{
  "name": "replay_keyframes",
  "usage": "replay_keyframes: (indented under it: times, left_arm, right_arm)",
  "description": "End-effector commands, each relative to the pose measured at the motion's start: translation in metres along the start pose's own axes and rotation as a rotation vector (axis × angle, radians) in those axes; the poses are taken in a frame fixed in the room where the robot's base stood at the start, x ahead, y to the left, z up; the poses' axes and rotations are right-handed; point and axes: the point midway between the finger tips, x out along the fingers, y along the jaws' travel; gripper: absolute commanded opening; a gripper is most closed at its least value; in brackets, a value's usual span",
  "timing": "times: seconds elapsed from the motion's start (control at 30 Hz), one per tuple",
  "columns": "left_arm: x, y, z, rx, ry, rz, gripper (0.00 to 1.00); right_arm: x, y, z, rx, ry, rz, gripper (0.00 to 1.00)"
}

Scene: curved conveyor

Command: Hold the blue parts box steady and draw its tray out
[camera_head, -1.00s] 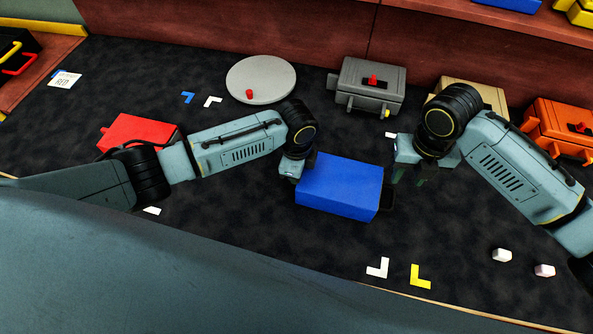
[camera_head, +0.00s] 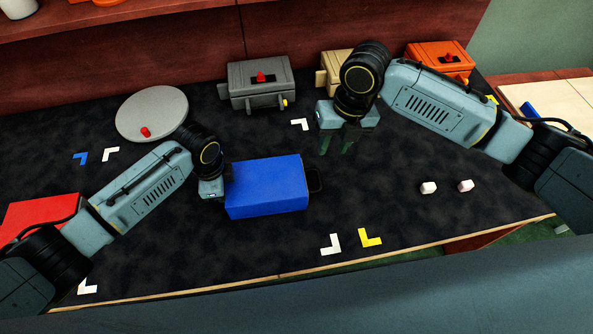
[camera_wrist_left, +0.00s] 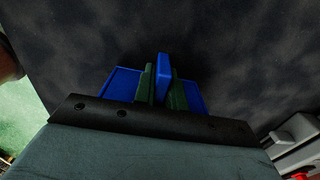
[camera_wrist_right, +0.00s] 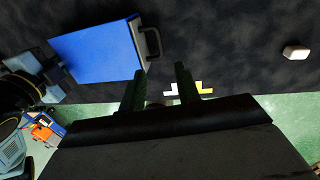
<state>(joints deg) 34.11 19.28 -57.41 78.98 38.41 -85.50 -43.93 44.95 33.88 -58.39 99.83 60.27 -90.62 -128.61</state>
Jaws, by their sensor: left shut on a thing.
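The blue parts box (camera_head: 265,187) lies on the dark table in the head view, and it also shows in the right wrist view (camera_wrist_right: 95,52). Its dark tray handle (camera_head: 315,182) sticks out at the right end, clear in the right wrist view (camera_wrist_right: 152,43). My left gripper (camera_head: 213,190) is at the box's left end. In the left wrist view its fingers (camera_wrist_left: 162,88) are shut on an upright blue tab of the box. My right gripper (camera_head: 337,146) is open and empty, apart from the handle, behind and slightly right of it. The tray body is hidden inside the box.
A grey round plate (camera_head: 152,113), a grey box (camera_head: 262,84), a tan box (camera_head: 336,66) and an orange box (camera_head: 440,60) stand behind. A red box (camera_head: 38,215) is at left. White and yellow corner marks (camera_head: 369,238) lie in front. Two small whitish blocks (camera_head: 428,188) lie right.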

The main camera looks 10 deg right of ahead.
Motion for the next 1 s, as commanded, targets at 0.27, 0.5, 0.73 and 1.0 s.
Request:
replay_keyframes:
  times: [0.27,0.5,0.73,1.0]
  left_arm:
    - [0.0,0.0,-0.001,0.0,0.001,-0.001,0.0]
    - [0.0,0.0,-0.001,0.0,0.001,-0.001,0.0]
    - [0.0,0.0,-0.001,0.001,0.001,-0.001,0.0]
    - [0.0,0.0,-0.001,0.001,0.001,-0.001,0.0]
  right_arm:
    - [0.032,0.0,-0.002,0.015,0.005,0.017,0.32]
    - [0.08,0.001,-0.001,0.014,0.004,0.017,0.32]
    - [0.11,0.001,-0.001,0.013,0.001,0.016,0.32]
    - [0.117,0.001,0.0,0.011,-0.001,0.016,0.32]
